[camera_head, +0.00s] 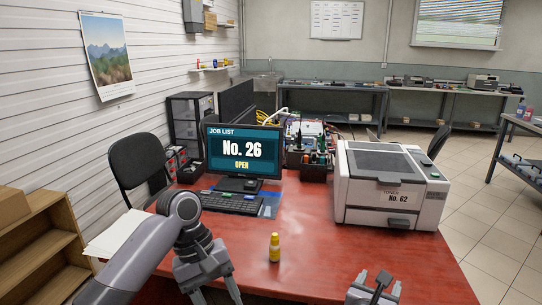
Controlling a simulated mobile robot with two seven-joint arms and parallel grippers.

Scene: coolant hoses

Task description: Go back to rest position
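My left gripper (217,294) points down over the front of the red table (330,262), left of a small yellow bottle (274,249). Its two fingers are spread apart, and their tips run to the bottom edge of the picture. Nothing shows between them. My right gripper (380,281) is low in the picture at the table's front, right of the bottle. Its fingers stand apart with nothing seen between them; the rest of that arm is out of view. The bottle stands upright, apart from both grippers.
A monitor (243,152) reading "JOB LIST No. 26 OPEN" stands behind a keyboard (230,202). A white printer (390,185) marked No. 62 is at the right. Papers (117,232) lie at the left edge, beside a wooden shelf (42,245). The table's middle front is mostly clear.

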